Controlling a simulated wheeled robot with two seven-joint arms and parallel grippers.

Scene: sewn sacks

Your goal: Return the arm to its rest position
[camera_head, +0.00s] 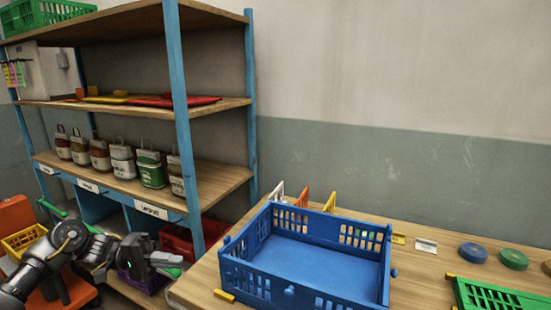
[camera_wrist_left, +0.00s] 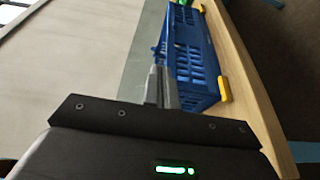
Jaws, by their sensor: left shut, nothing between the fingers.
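My left arm comes in from the lower left in the head view. My left gripper (camera_head: 168,264) is in front of the lower part of the shelf, left of the table. It is shut and holds nothing. In the left wrist view its closed fingers (camera_wrist_left: 160,88) point toward the blue crate (camera_wrist_left: 195,65), with a gap I cannot judge. My right gripper is not in view.
The empty blue crate (camera_head: 305,258) stands on the wooden table (camera_head: 425,280). Several sacks (camera_head: 150,168) stand on the blue-posted shelf (camera_head: 215,177). A red bin (camera_head: 205,232) and a yellow basket (camera_head: 22,240) are near my arm. A green crate (camera_head: 500,297) is at right.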

